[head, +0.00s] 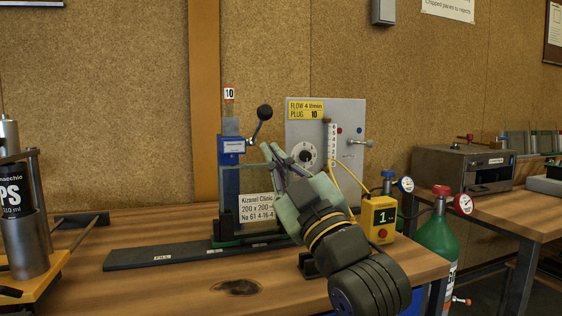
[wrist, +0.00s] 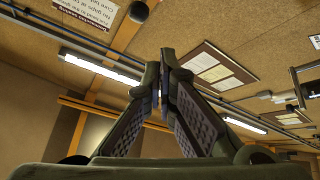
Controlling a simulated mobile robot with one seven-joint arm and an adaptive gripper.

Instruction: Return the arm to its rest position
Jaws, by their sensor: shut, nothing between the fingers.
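My gripper (head: 276,150) is in the middle of the head view, above the wooden bench and in front of the glass frame. Its fingers point up and to the left, and no object shows between them. In the wrist view my gripper (wrist: 164,55) has its fingertips together, with the ceiling and notices behind it. The glass frame (head: 230,190) stands upright in a blue and green holder on the bench. My arm and gripper hide part of the frame's right side and of the label reading "Kizanel Clinic".
A grey panel (head: 350,112) with a dial and yellow hoses stands behind my gripper. A yellow box (head: 380,217) marked 1 and a green cylinder (head: 437,237) are to the right. A black lever knob (head: 264,112) rises near the fingertips. Bare bench (head: 180,285) lies at the front left.

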